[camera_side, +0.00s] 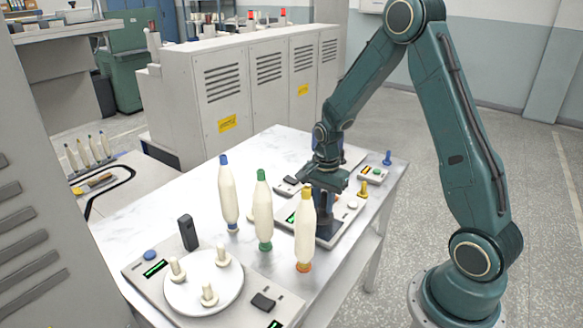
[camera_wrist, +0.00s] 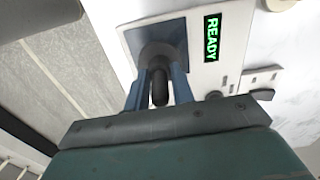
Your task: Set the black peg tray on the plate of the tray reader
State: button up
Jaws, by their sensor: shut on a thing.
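My gripper (camera_side: 322,203) points down over the device with the lit display, the tray reader (camera_side: 347,216). In the wrist view its two bluish fingers (camera_wrist: 159,88) are shut on a black upright peg (camera_wrist: 158,93), which I take for the peg of the black tray. A dark slate square (camera_wrist: 128,40) lies beyond the fingertips, with a dark round patch around the peg's far end. The square also shows under the gripper in the side view (camera_side: 330,231). I cannot tell tray from plate there, or whether they touch. The reader's display (camera_wrist: 211,38) reads READY.
Bobbins with blue (camera_side: 228,195), green (camera_side: 262,210) and yellow (camera_side: 305,230) tips stand close to my gripper's left and front. A device with a round white pegged plate (camera_side: 190,300) is at the front. Yellow (camera_side: 363,190) and blue (camera_side: 388,158) pegs stand right. The table's left-back is clear.

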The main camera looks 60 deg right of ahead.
jog(key=shift+f, duration=1.3)
dwell(0.4)
jog(key=o, duration=1.1)
jog(key=shift+r, duration=0.15)
notch_tip(320, 180, up, 13)
jog(key=shift+f, duration=0.2)
jog(key=shift+r, duration=0.5)
